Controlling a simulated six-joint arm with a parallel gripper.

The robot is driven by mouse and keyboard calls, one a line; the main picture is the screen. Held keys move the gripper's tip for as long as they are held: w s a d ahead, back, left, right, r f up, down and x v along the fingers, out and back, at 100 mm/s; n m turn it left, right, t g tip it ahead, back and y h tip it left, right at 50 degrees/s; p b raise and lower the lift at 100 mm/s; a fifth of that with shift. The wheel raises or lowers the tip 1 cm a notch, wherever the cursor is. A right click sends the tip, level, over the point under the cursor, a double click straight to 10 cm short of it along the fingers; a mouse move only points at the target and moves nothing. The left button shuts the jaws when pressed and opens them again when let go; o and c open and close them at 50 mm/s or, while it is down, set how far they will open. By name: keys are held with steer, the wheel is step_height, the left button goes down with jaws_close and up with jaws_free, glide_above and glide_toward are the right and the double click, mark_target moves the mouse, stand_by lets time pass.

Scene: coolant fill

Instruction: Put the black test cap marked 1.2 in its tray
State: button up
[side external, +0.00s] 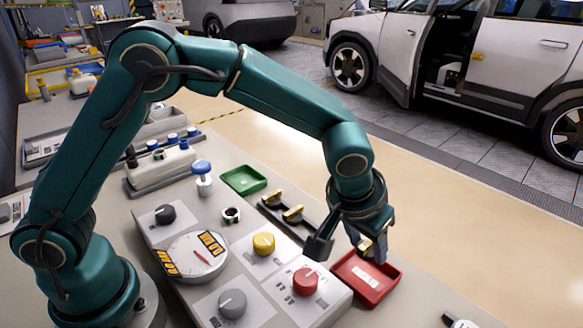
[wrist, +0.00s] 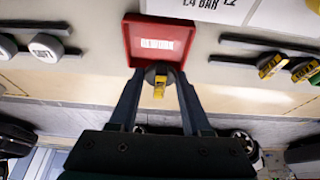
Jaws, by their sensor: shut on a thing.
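My gripper (side external: 372,248) is shut on a small dark cap with a yellow tag, which also shows between the fingers in the wrist view (wrist: 159,88). Its marking cannot be read. The red tray (side external: 384,293) with a white label is at the right of the bench, just below and beside the fingertips. In the wrist view the red tray (wrist: 132,45) lies just beyond the gripper (wrist: 158,76) and looks empty apart from its label. Whether the cap touches the tray cannot be told. Two more yellow-tagged caps (wrist: 271,66) sit on a dark rack (side external: 270,205).
A panel with a round gauge (side external: 197,256), a yellow knob (side external: 263,243) and a red knob (side external: 305,281) stands left of the red tray. A green tray (side external: 243,180) lies further back. A blue-topped post (side external: 202,177) stands near it. The bench edge is close to the red tray.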

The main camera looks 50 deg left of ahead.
mark_target(364, 259)
steer(key=shift+d+f, duration=0.2)
steer(key=shift+d, duration=0.1)
steer(key=shift+f, duration=2)
steer(key=shift+f, duration=0.2)
steer(key=o, duration=0.9)
